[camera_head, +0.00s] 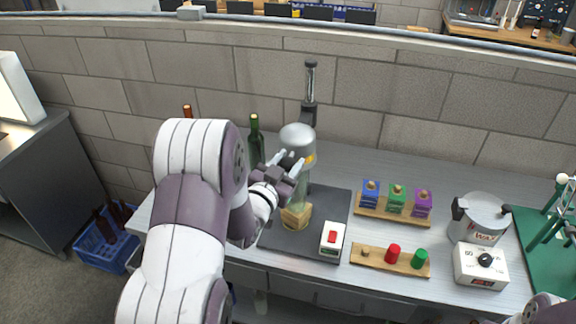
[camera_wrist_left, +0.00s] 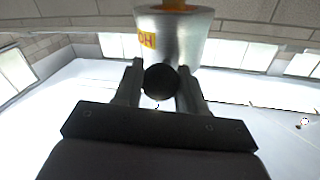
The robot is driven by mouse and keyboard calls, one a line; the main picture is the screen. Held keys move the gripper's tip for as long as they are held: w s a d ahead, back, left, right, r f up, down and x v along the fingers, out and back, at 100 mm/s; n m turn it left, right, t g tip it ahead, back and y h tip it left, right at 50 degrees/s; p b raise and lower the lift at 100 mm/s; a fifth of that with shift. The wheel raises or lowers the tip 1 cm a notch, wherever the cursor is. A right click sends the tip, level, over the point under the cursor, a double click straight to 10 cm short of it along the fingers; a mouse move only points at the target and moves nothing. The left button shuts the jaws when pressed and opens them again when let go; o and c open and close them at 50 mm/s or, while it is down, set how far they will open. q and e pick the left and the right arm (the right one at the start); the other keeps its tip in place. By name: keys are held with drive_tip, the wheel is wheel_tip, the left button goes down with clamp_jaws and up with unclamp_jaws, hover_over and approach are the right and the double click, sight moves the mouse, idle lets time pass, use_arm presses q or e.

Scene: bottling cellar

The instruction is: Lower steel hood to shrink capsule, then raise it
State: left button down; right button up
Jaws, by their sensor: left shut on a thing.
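The steel hood (camera_head: 298,138) hangs on a dark upright post (camera_head: 310,88) at the back of the bench. A bottle, partly hidden by my arm, stands under it on a wooden block (camera_head: 296,216); I cannot tell how far its neck is inside the hood. My left gripper (camera_head: 288,168) is at the hood's front. In the left wrist view its fingers (camera_wrist_left: 160,88) are shut on a round black knob (camera_wrist_left: 159,80) in front of the hood (camera_wrist_left: 185,38), which has a yellow label. The capsule is hidden. My right gripper is out of view.
A white box with a red switch (camera_head: 332,240) sits on the dark mat's (camera_head: 338,205) front right. Wooden racks with colored pieces (camera_head: 395,208) (camera_head: 388,262), a steel pot (camera_head: 480,222) and a dial box (camera_head: 480,268) stand right. A green bottle (camera_head: 256,145) stands behind my left arm.

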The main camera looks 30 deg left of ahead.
use_arm(q)
wheel_tip(320, 180, up, 9)
drive_tip(key=p, duration=0.3)
drive_tip(key=shift+r, duration=0.45)
drive_tip(key=c, duration=0.7)
unclamp_jaws()
